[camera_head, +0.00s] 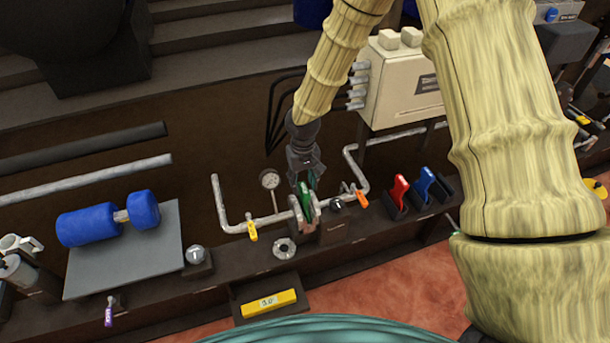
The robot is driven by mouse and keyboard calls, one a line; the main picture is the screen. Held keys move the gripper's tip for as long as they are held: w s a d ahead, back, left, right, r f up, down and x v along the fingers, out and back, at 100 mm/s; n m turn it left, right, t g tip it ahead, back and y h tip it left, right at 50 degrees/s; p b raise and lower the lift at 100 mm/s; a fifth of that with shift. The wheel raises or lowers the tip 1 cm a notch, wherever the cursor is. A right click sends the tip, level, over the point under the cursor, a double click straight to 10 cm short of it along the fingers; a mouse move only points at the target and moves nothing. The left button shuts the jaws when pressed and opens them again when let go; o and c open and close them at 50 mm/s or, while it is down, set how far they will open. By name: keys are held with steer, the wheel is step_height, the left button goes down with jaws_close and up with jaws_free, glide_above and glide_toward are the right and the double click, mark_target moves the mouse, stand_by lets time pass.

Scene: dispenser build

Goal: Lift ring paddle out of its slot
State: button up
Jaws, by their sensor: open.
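A green paddle (306,203) stands upright in the narrow slot between two pipe flanges (316,208), in the middle of the bench. Its lower part is hidden, so I cannot see a ring shape; it fits the ring paddle best by its place. My gripper (308,180) points down at the top of the green paddle, with its fingers open around or just above it. I cannot tell whether they touch it. A red paddle (398,190) and a blue paddle (425,183) stand in dark holders to the right.
Grey pipes (228,222) run either side, with a gauge (270,181), an orange-handled valve (361,199) and a yellow-handled valve (252,232) close by. A metal ring (284,248) lies in front. A yellow block (268,303) sits on a front ledge. A beige box (400,85) stands behind.

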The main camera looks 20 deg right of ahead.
steer(key=shift+f+b, duration=0.3)
steer(key=shift+f, duration=3.3)
jaws_close()
steer(key=shift+r, duration=0.15)
steer(key=shift+r+p, duration=4.4)
steer(key=shift+r, duration=1)
steer(key=shift+r+p, duration=2)
steer(key=shift+r, duration=0.5)
